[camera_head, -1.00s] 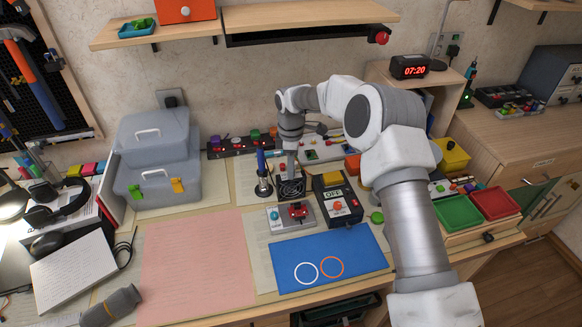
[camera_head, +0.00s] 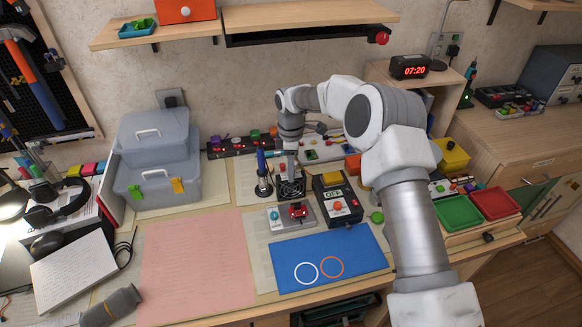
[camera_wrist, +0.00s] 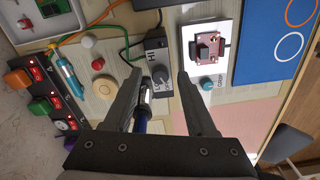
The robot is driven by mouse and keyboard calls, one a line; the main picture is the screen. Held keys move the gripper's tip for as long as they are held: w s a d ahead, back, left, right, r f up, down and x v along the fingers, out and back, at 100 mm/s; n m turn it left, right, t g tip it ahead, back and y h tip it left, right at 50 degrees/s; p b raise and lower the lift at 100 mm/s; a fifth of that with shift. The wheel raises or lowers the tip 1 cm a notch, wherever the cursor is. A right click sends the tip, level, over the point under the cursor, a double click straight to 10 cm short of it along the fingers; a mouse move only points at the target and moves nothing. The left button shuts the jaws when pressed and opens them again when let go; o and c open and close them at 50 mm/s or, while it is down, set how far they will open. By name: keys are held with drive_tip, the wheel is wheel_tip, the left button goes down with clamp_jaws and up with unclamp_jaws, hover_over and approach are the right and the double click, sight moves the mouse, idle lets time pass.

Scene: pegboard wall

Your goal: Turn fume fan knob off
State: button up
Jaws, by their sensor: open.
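The fume fan (camera_head: 291,189) is a small dark square unit at the back middle of the bench in the head view. In the wrist view a dark grey box (camera_wrist: 155,50) marked "HI" bears a round dark knob (camera_wrist: 161,77), apparently the fan's knob. My gripper (camera_wrist: 160,74) is open, with its fingertips on either side of this knob. I cannot tell whether they touch it. In the head view my gripper (camera_head: 290,167) is just above the fan and partly hides it. The knob's exact setting is too small to read.
A blue-handled soldering iron (camera_head: 262,172) stands close left of the fan. A black box (camera_head: 338,203) marked "OFF" is at its right, and a small circuit-board holder (camera_head: 297,212) is in front. The blue mat (camera_head: 345,262) and pink sheet (camera_head: 195,265) are clear.

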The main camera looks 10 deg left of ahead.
drive_tip(key=shift+r, duration=0.1)
wheel_tip(320, 180, up, 17)
drive_tip(key=p, duration=0.1)
drive_tip(key=shift+r, duration=0.15)
idle(0.3)
